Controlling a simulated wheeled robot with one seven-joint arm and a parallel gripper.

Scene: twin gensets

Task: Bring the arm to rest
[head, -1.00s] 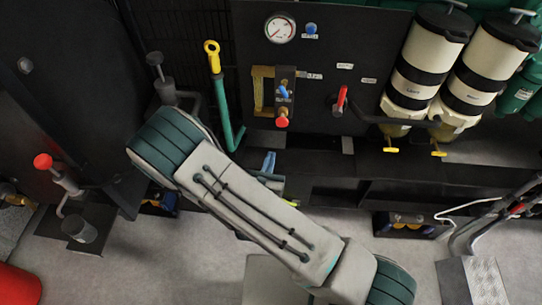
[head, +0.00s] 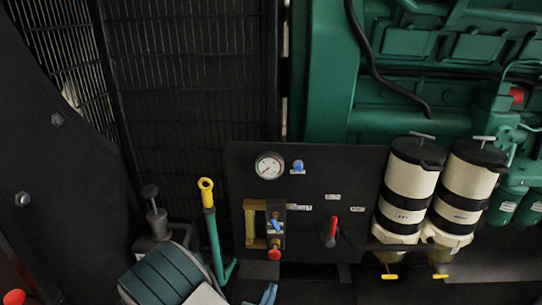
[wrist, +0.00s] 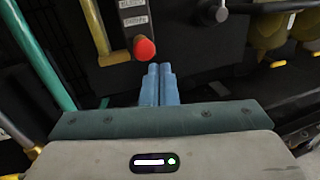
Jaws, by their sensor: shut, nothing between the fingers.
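My gripper (wrist: 158,86) shows in the wrist view with its two blue fingers side by side, closed together and empty. The fingertips point toward the black panel and appear just below a red knob (wrist: 145,48); whether they touch anything there I cannot tell, but no contact shows. In the head view only a bit of the blue fingers (head: 268,294) shows at the bottom edge. My arm's grey and green link is at the lower left, and most of the arm is cut off below the frame.
The black panel (head: 240,170) carries a gauge (head: 269,166), a blue knob and a red lever (head: 331,230). Two cream filter canisters (head: 408,190) stand at right. A green pump handle with a yellow end (head: 207,192) rises beside my arm. A green engine (head: 440,90) is behind.

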